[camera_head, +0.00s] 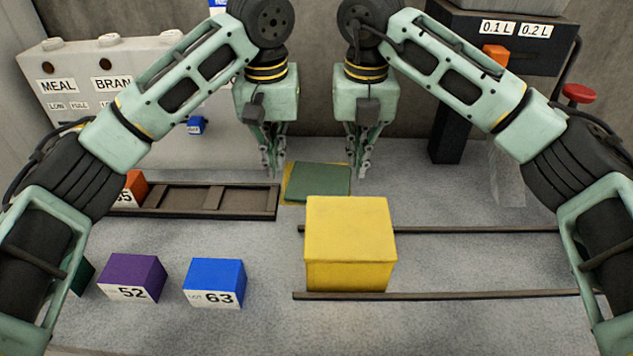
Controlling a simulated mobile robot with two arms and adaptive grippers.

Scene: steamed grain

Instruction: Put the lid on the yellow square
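A flat green square plate (321,181), the only lid-like thing I see, lies behind the yellow block. A yellow square (288,193) shows as a thin edge around it, mostly along its left side; the plate covers most of it. A large yellow block (349,245) stands in front, its top bare. My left gripper (275,174) points down at the plate's left rear side. My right gripper (363,174) points down at its right rear side. Both look empty. The fingers of each overlap in this view, so their opening is unclear.
Two dark rails (450,296) run right from the yellow block. A dark slotted tray (220,201) lies left of the plate, with an orange block (136,187) at its left end. Purple (133,275) and blue (215,280) labelled blocks stand front left. A dark dispenser (500,45) stands back right.

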